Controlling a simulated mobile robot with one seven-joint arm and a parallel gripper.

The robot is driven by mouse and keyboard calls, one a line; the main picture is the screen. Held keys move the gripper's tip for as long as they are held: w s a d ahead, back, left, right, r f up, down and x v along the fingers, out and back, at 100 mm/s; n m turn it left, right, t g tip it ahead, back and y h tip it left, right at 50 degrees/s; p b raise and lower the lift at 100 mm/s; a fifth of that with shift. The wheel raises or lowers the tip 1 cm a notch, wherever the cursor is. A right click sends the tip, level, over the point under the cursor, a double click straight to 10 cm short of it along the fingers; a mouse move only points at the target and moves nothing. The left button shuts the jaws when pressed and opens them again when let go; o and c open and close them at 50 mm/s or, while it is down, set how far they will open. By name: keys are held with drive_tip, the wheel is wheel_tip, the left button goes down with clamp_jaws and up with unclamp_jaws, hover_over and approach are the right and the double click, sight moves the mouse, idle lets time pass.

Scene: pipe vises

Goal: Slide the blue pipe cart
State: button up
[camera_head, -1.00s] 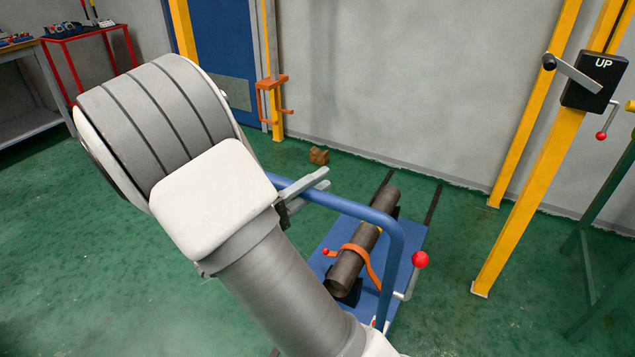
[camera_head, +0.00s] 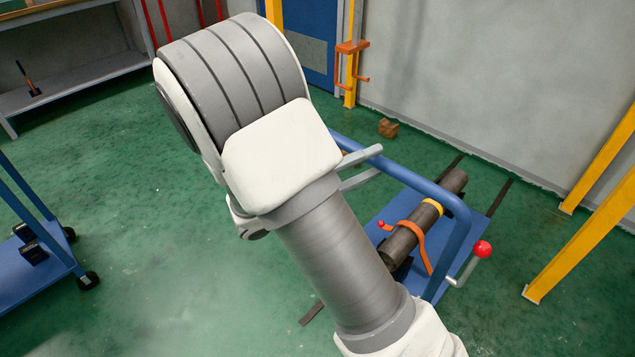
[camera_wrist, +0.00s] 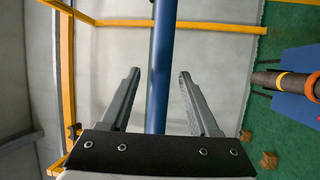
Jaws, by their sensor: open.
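The blue pipe cart (camera_head: 479,226) stands on the green floor at the right of the head view. A dark pipe (camera_head: 455,183) with a yellow band lies on it under an orange strap (camera_head: 418,243). Its blue tubular handle (camera_head: 430,189) rises toward my arm. My gripper (camera_head: 376,161) is open at the far left part of the handle. In the wrist view, the handle bar (camera_wrist: 161,60) runs between the two spread fingers of my gripper (camera_wrist: 158,76), with a gap on each side. My arm hides part of the cart and handle.
A red-knobbed lever (camera_head: 482,249) sits beside the cart handle. Dark floor strips (camera_head: 500,196) run by the cart. Yellow posts (camera_head: 585,245) stand at right, and a brown block (camera_head: 388,128) lies near the wall. Another blue cart (camera_head: 40,265) stands at left, with open floor between.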

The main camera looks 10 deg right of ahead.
drive_tip(key=p+v, duration=0.1)
drive_tip(key=v, duration=1.2)
drive_tip(key=shift+s, duration=0.1)
